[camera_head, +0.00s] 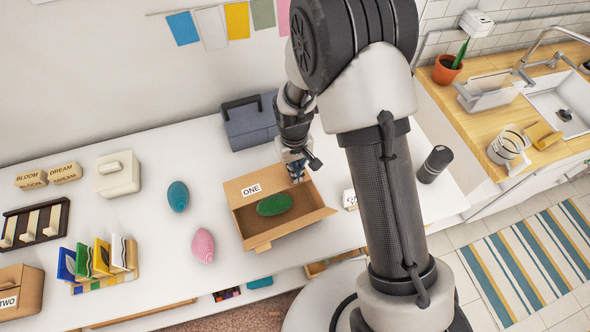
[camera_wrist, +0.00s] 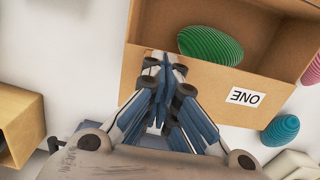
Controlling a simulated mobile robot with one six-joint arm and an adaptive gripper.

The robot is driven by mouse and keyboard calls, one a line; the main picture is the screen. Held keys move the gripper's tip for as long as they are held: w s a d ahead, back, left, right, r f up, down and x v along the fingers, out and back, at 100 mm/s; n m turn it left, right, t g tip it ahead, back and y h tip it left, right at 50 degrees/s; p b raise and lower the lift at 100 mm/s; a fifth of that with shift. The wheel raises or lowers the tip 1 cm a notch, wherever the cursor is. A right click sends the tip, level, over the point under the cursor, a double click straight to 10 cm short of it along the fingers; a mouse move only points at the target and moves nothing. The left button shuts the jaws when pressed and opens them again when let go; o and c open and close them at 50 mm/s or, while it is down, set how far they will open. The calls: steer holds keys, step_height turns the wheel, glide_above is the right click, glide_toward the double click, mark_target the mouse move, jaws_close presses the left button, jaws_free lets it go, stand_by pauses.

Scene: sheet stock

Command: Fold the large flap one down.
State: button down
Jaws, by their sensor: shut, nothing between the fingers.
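The brown open box one (camera_head: 285,222) stands on the white table with a green ridged egg (camera_head: 274,205) inside. Its large flap (camera_head: 235,190), with the ONE label, is open along the far side. In the wrist view the same flap (camera_wrist: 205,82) spans the middle, the label upside down, the green egg (camera_wrist: 211,47) beyond it. My gripper (camera_head: 297,176) is at the right part of the flap. In the wrist view my gripper (camera_wrist: 165,65) is shut and empty, its tips overlapping the flap. I cannot tell whether they touch it.
A blue-grey toolbox (camera_head: 250,122) stands just behind the box. A teal egg (camera_head: 178,196) and a pink egg (camera_head: 203,246) lie to its left. A dark cylinder (camera_head: 435,164) and a small white numbered block (camera_head: 350,199) are to the right.

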steer(key=shift+r+p, duration=0.6)
steer(key=shift+r, duration=0.45)
step_height(320, 180, up, 13)
steer(key=p, duration=0.2)
steer(key=shift+r, duration=0.2)
